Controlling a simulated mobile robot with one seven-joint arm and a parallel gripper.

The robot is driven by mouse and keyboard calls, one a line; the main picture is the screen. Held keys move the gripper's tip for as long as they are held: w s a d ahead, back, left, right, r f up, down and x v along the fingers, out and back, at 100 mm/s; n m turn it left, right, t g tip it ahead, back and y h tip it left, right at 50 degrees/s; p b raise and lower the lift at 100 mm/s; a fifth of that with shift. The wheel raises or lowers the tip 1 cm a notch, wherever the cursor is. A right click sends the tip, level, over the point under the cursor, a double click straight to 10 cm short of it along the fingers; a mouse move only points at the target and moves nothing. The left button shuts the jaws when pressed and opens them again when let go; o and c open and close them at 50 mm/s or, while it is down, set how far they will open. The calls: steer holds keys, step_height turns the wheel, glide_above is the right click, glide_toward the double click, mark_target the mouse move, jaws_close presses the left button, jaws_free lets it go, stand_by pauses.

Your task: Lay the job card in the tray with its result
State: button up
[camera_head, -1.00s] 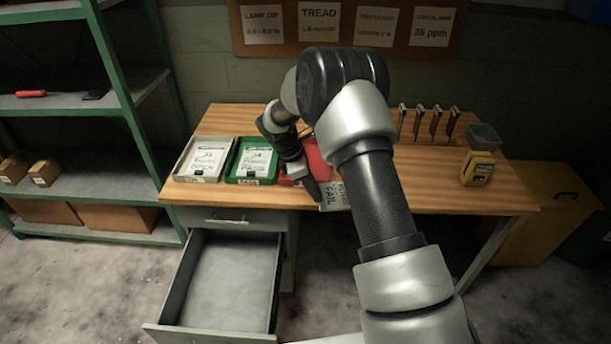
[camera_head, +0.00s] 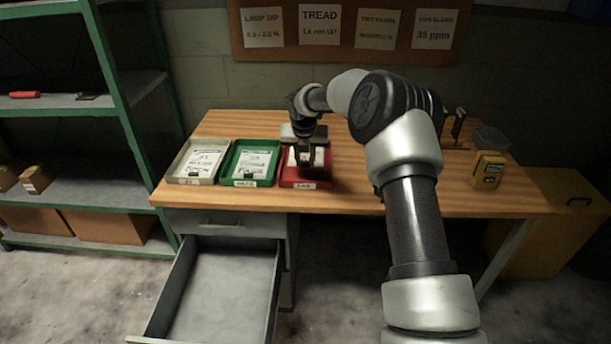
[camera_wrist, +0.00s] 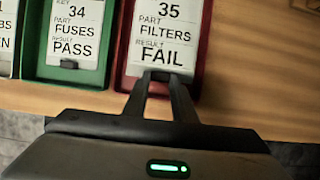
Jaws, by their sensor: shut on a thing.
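The job card (camera_wrist: 167,33) reads 35, part filters, result FAIL. My gripper (camera_wrist: 168,77) is shut on its near edge, and the card is over the red tray (camera_wrist: 201,72). In the head view my gripper (camera_head: 305,162) is above the red tray (camera_head: 306,184), whose front label seems to read FAIL. I cannot tell whether the card touches the tray floor. The green tray (camera_head: 249,183) holds another card (camera_wrist: 77,40) reading 34, fuses, PASS. The grey-white tray (camera_head: 190,181) at the left also holds a card.
The wooden bench (camera_head: 430,195) has free room right of the red tray. An open drawer (camera_head: 222,290) juts out below. Green shelving (camera_head: 118,95) stands at the left.

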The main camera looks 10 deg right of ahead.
step_height(320, 180, down, 6)
steer(key=shift+r+b, duration=0.2)
steer(key=shift+b, duration=0.4)
steer(key=o, duration=1)
steer(key=shift+o, duration=0.2)
steer(key=shift+r, duration=0.1)
